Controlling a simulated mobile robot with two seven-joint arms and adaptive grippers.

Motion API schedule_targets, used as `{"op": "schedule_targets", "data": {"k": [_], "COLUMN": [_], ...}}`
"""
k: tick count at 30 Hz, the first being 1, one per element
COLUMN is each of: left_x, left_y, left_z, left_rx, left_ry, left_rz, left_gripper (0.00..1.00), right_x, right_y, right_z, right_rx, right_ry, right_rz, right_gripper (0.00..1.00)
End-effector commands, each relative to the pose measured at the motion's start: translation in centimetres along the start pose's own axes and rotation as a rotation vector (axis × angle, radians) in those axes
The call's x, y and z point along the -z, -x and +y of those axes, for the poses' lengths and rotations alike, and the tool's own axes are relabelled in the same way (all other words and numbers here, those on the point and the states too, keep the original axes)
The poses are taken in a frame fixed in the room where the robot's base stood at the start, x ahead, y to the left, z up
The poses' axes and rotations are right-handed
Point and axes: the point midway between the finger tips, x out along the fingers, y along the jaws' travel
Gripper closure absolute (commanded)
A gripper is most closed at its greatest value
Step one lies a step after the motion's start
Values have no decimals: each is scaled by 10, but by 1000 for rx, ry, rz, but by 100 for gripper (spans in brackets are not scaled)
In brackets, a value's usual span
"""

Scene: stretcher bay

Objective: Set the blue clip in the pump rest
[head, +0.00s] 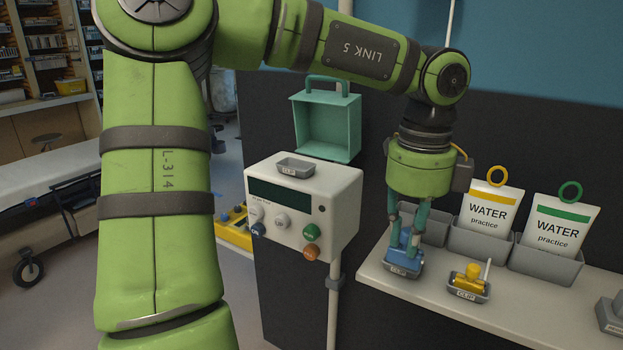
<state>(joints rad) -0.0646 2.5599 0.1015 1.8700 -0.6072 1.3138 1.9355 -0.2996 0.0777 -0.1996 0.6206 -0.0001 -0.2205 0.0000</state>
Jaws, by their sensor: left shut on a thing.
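The blue clip (403,249) is at the left end of the pale shelf, at a small grey rest labelled CLIP (402,268). My left gripper (406,245) points down from above and is shut on the blue clip. I cannot tell whether the clip touches the rest beneath it. The pump (335,215) is a white box on a pole, left of the gripper, with a dark display and several coloured knobs. The pump rest (295,167) is a small grey tray on top of the pump and looks empty. My right gripper is not in view.
A yellow clip (473,274) sits in another grey rest right of the blue clip. Two WATER practice bags (490,208) (553,226) stand in grey bins behind. A teal open box (327,124) hangs behind the pump. The shelf's right front is partly clear.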

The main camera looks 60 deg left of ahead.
Motion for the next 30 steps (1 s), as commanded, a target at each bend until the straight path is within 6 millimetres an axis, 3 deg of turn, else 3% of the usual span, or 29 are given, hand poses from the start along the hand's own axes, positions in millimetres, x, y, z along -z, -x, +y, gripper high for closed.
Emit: {"op": "schedule_targets", "data": {"k": [12, 17, 24, 30], "left_x": [-1, -16, -84, -150], "left_y": [1, 22, 81, 117], "left_z": [0, -6, -18, -18], "left_rx": [0, 3, 3, 2], "left_ry": [0, -5, -19, -22], "left_rz": [0, 3, 8, 8], "left_gripper": [100, 100, 100, 100], "right_x": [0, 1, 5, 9], "right_y": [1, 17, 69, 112], "right_z": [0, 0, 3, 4], "right_rx": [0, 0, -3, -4], "right_ry": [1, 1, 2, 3], "right_rz": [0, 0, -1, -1], "right_gripper": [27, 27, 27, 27]}}
